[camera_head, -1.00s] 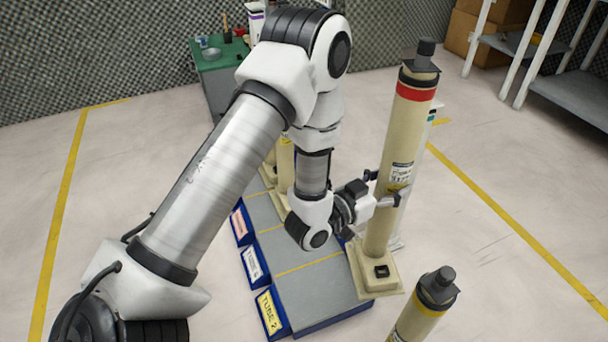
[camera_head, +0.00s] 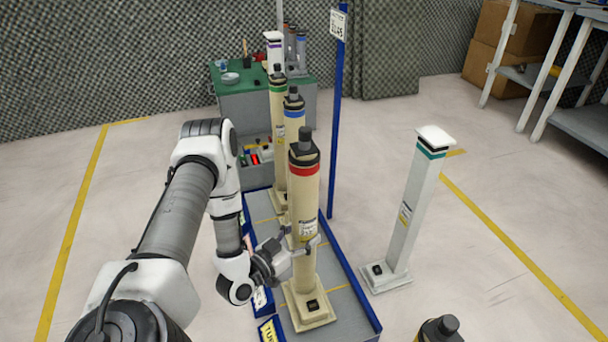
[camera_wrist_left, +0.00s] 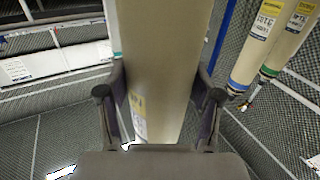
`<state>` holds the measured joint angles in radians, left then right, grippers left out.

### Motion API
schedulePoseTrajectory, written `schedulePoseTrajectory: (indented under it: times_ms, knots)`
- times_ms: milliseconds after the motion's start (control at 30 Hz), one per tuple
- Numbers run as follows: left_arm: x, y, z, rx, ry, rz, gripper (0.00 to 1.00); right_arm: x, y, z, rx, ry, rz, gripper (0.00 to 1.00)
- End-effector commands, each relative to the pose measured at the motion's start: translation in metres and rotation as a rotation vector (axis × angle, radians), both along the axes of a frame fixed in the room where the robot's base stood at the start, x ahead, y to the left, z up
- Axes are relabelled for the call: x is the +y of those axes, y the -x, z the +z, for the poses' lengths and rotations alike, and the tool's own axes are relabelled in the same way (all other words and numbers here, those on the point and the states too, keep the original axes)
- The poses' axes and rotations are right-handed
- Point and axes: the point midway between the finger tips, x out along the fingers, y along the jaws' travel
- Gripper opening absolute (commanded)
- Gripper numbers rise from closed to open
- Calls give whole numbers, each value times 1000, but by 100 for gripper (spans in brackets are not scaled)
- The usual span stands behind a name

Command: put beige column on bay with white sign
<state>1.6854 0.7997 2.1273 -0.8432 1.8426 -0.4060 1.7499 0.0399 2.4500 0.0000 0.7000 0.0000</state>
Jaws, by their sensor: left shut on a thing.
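My left gripper (camera_head: 304,246) is shut around the middle of a beige column with a red band (camera_head: 305,185). In the left wrist view this column (camera_wrist_left: 162,60) stands between the two fingers. It looks nearly upright, its square base over the front part of the blue-rimmed rack (camera_head: 354,283); I cannot tell whether the base touches the rack. The white sign (camera_head: 261,298) is on the rack's left side, partly hidden by my gripper, with a yellow sign (camera_head: 270,331) nearer. My right gripper is not in view.
Beige columns with blue (camera_head: 294,122) and green (camera_head: 277,100) bands stand farther back on the rack. A white column (camera_head: 412,210) stands on the floor to the right. A dark column cap (camera_head: 441,328) shows at the bottom edge. A blue sign post (camera_head: 335,120) rises behind.

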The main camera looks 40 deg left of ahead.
Motion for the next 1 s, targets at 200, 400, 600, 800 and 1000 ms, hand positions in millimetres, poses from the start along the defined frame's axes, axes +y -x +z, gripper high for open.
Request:
schedulePoseTrajectory:
  times_ms: [200, 400, 600, 800, 1000]
  knots:
    - [12, -17, -2, -10, -2, 3, 0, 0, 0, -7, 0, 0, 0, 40]
    - [33, -50, -6, -12, -3, 3, 0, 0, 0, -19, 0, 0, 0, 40]
    - [57, -91, -12, -12, -3, 3, 0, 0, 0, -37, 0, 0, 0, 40]
    - [78, -124, -15, -10, -3, 2, 0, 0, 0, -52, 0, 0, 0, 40]
    - [85, -136, -17, -7, -1, 2, 0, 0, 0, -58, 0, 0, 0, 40]
